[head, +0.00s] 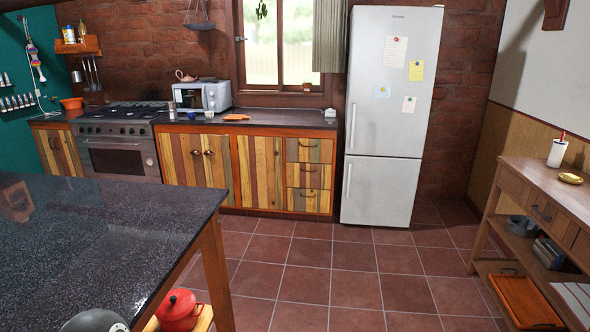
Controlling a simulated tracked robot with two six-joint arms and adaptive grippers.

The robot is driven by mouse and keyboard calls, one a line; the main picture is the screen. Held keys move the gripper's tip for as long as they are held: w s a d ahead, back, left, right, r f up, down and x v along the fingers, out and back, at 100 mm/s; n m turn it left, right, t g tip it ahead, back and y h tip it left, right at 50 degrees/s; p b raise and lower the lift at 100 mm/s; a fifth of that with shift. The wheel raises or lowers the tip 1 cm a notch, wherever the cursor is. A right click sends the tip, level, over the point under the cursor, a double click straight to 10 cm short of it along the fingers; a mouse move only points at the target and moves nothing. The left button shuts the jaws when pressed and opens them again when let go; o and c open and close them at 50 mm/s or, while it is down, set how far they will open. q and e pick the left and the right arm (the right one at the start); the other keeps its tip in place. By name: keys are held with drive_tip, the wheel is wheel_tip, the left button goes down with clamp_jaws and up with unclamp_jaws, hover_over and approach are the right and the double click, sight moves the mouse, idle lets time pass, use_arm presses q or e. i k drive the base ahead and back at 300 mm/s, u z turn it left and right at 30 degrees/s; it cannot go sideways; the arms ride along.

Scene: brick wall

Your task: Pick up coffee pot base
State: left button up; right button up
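I cannot pick out a coffee pot base for sure in the head view. A small dark item (172,110) stands on the back counter just left of the microwave, too small to identify. A small pale item (330,113) sits near the counter's right end, also unclear. A copper-coloured teapot (185,76) rests on top of the microwave (202,96).
Stove (117,140), counter (280,118) and fridge (392,115) line the back. A wooden sideboard (540,190) stands right. Tiled floor (340,270) between is clear.

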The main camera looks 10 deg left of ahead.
sight(171, 116)
drive_tip(key=u, duration=0.05)
drive_tip(key=i, duration=5.4)
drive_tip(key=u, duration=2.8)
drive_tip(key=i, duration=0.9)
drive_tip(key=u, duration=0.35)
